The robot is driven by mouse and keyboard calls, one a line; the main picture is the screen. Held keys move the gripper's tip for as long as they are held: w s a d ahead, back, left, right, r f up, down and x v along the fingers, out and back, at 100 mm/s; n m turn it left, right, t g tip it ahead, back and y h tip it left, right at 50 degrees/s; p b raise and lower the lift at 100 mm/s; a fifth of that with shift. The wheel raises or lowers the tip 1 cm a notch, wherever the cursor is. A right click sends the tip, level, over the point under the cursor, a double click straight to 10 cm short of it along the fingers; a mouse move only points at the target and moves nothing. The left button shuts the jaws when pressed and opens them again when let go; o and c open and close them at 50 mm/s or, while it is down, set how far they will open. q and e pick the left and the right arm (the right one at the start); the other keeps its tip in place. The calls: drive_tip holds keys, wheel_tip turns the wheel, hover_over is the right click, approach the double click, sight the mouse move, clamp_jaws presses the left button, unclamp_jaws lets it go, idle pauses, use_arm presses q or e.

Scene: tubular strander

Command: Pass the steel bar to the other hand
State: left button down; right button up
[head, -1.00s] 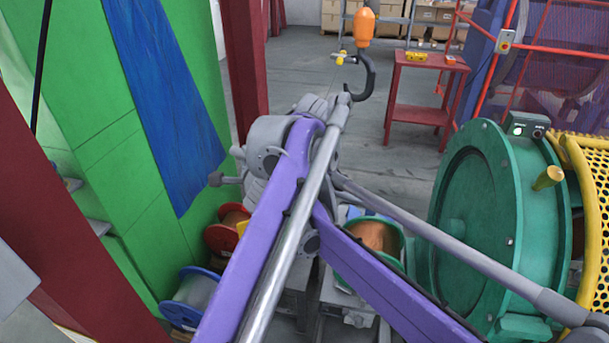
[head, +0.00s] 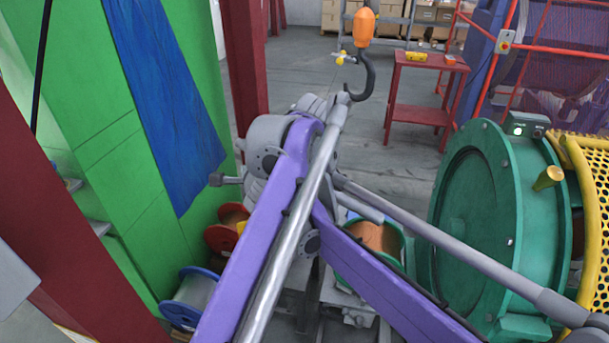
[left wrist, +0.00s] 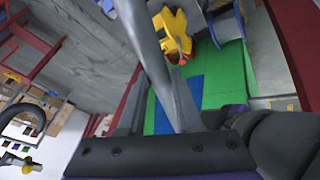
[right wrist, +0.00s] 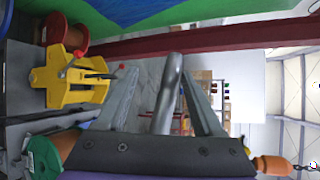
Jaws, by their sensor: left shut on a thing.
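The steel bar is a smooth grey rod. In the left wrist view the steel bar (left wrist: 150,45) runs from the top edge down between the fingers of my left gripper (left wrist: 160,75), which is shut on it. In the right wrist view the bar (right wrist: 170,85) stands between the fingers of my right gripper (right wrist: 162,75), its rounded end showing. Those fingers are open, with a gap on either side of the bar. In the head view my arms cross and overlap, and the fingertips are hard to make out.
A green drum machine (head: 490,230) with a yellow mesh guard (head: 590,190) stands close on the right. A hook with an orange block (head: 363,25) hangs beyond the arms. A red table (head: 415,110) stands behind. Wire spools (head: 195,295) lie below, beside a green wall (head: 110,130).

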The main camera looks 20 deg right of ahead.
use_arm(q)
drive_tip(key=shift+d, duration=0.1)
use_arm(e)
drive_tip(key=shift+s, duration=0.1)
drive_tip(key=v, duration=1.2)
drive_tip(key=s+d+f+n+g+h, duration=0.1)
drive_tip(key=s+d+f+n+g, duration=0.1)
drive_tip(key=s+d+f+n, duration=0.3)
drive_tip(key=s+d+f+n+g+h, duration=0.1)
drive_tip(key=s+d+f+n+g, duration=0.15)
drive_tip(key=s+d+f, duration=0.4)
drive_tip(key=s+a+f+n+g+y, duration=0.1)
drive_tip(key=s+a+f+n+g, duration=0.1)
drive_tip(key=s+f+n, duration=0.5)
drive_tip(key=s+a+f+n+g+y, duration=0.1)
drive_tip(key=s+a+f+n+g, duration=0.1)
drive_tip(key=s+f+n, duration=0.4)
wheel_tip(320, 180, down, 3)
drive_tip(key=shift+s+r+n+g, duration=0.15)
drive_tip(key=shift+s+n+g, duration=0.2)
drive_tip(key=shift+s+g, duration=0.15)
